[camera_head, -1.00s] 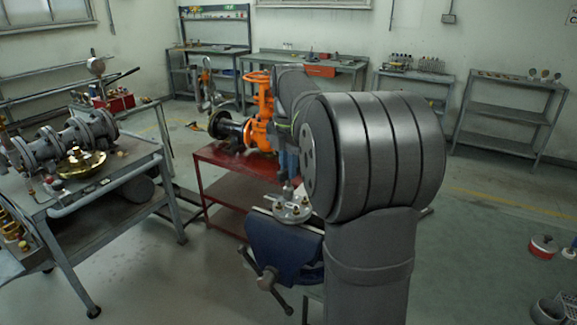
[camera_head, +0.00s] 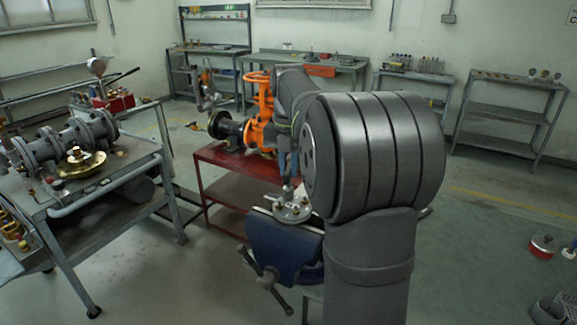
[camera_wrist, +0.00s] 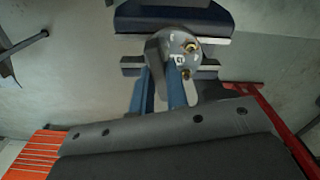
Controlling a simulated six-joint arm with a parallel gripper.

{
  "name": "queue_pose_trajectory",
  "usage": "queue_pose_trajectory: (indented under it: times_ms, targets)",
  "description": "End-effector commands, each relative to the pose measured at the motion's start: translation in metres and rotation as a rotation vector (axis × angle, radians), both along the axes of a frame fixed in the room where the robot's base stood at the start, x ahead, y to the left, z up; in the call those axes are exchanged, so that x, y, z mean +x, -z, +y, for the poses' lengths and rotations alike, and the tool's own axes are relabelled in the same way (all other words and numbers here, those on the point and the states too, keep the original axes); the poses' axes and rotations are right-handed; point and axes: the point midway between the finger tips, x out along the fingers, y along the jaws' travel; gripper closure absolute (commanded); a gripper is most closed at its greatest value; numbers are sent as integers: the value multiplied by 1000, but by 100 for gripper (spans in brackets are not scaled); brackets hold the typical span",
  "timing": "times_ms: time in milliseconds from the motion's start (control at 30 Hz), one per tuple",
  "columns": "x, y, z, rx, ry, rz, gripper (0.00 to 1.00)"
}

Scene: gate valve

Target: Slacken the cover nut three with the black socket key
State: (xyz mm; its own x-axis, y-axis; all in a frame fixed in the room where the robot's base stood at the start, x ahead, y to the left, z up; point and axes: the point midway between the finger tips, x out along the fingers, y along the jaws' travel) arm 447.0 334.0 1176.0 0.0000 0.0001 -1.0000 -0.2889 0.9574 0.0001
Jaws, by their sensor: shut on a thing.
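A round grey cover (camera_head: 292,212) lies on the vise in the head view. It also shows in the wrist view (camera_wrist: 184,55), with brass nuts (camera_wrist: 191,44) near its edge. I cannot tell which nut is number three. My gripper (camera_wrist: 164,88) has blue fingers shut on a dark grey tool, which looks like the socket key (camera_wrist: 154,52). The tool stands over the cover's left side in the wrist view and hides that part. Its lower end is hidden, so I cannot tell whether it sits on a nut.
A blue vise (camera_head: 275,250) with a handle at lower left supports the cover. A red table (camera_head: 225,160) with an orange valve (camera_head: 262,115) stands behind. A grey bench (camera_head: 110,185) with pipe fittings is at left. My arm blocks the view at right.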

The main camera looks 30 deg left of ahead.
Motion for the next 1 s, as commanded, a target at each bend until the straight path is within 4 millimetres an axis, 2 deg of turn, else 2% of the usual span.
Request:
queue_pose_trajectory:
  times_ms: [467,1000]
  targets:
    - [0,-1,0,0,-42,0,100]
    - [0,-21,0,0,-41,0,100]
